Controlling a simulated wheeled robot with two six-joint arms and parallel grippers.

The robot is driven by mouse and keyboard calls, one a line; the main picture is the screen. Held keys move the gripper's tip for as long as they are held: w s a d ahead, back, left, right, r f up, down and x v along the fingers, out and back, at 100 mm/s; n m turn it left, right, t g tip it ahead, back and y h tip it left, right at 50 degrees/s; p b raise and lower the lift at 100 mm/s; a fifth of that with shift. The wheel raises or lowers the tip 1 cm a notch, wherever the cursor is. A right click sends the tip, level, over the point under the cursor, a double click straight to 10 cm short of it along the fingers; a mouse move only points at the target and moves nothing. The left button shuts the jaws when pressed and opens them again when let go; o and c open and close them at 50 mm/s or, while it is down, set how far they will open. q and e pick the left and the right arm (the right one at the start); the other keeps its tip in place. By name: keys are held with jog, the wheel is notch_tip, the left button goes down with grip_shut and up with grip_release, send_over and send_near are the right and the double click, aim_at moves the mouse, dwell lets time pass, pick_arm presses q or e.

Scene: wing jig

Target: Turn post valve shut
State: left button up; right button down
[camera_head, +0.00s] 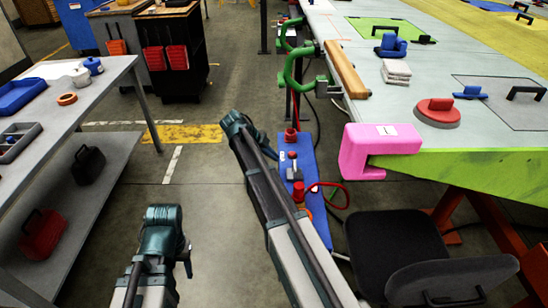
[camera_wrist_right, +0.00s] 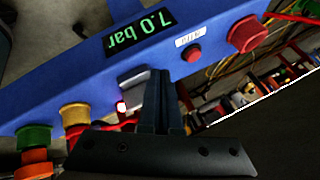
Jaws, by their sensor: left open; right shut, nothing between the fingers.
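A blue post panel (camera_head: 308,172) stands beyond my right arm in the head view. It fills the upper left of the right wrist view (camera_wrist_right: 60,85), with a green "7.0 bar" display (camera_wrist_right: 140,33).
The panel also carries a red knob (camera_wrist_right: 248,35), a small red button (camera_wrist_right: 193,53), a yellow knob (camera_wrist_right: 75,115) and a green knob (camera_wrist_right: 33,137). A red hose (camera_head: 335,187) loops beside it. The wing table with a pink clamp (camera_head: 365,150) and a chair (camera_head: 395,245) stand right.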

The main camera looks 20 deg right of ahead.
jog(key=w+a+r+p, duration=0.2)
jog(key=w+r+p, duration=0.2)
jog(key=r+p, duration=0.2)
jog(key=shift+w+a+r+p, duration=0.3)
jog(key=shift+w+r, duration=0.05)
jog(key=shift+r, duration=0.2)
jog(key=s+a+r+n+y+p, duration=0.3)
jog(key=s+a+n+p, duration=0.3)
jog(key=s+a+n, duration=0.7)
jog(key=s+a+r+n+y+p, duration=0.3)
jog(key=s+a+n, duration=0.9)
jog(key=s+n, duration=0.6)
jog(key=s+r+p, duration=0.1)
jog(key=p, duration=0.1)
jog(key=shift+s+a+r+p, duration=0.2)
jog(key=shift+a+r+p, duration=0.05)
jog(key=shift+a+p, duration=0.15)
